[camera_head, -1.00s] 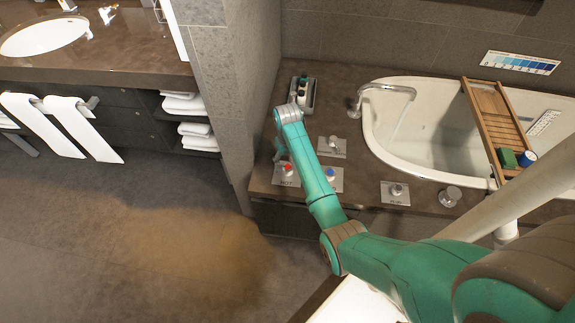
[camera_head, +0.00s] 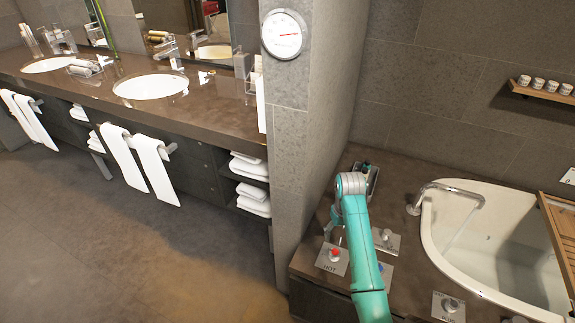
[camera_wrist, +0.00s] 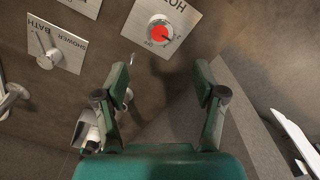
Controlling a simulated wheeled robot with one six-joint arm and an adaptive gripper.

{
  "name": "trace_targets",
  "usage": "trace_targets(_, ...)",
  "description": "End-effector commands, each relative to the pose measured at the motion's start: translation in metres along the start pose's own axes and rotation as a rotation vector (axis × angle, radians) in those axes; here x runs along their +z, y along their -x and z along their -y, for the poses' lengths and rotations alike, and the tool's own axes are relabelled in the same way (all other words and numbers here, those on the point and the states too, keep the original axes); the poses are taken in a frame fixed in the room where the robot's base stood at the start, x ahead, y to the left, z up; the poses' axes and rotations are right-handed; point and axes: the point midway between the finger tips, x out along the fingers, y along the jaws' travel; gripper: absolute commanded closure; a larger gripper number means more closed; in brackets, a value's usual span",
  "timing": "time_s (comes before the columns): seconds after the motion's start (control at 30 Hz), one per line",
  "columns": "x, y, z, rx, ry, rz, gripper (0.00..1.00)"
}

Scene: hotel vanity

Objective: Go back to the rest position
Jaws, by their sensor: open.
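My gripper (camera_wrist: 164,88) is open and empty in the wrist view, its two fingers apart above the brown tub deck. The HOT plate with its red knob (camera_wrist: 160,31) lies just beyond the fingertips, apart from them. In the head view my teal arm reaches over the deck by the tub, and the red HOT knob (camera_head: 334,253) shows just left of it. The gripper is mostly hidden behind the arm there.
The BATH/SHOWER lever plate (camera_wrist: 57,45) and a small tray of bottles (camera_wrist: 90,132) are near the gripper. A tub (camera_head: 500,245) with a faucet (camera_head: 447,194) is at right. A wall pillar (camera_head: 288,130) separates the deck from the vanity counter (camera_head: 215,110). Floor at left is clear.

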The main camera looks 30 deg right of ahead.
Motion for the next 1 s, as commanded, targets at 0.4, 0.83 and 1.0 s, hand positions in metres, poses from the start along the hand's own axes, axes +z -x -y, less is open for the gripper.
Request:
trace_targets(0.4, 0.029, -0.044, 0.021, 0.008, 0.024, -0.083, 0.30)
trace_targets(0.83, 0.129, -0.118, 0.072, 0.015, 0.090, -0.370, 0.30)
trace_targets(1.0, 0.175, -0.124, 0.086, 0.008, 0.115, -0.483, 0.30)
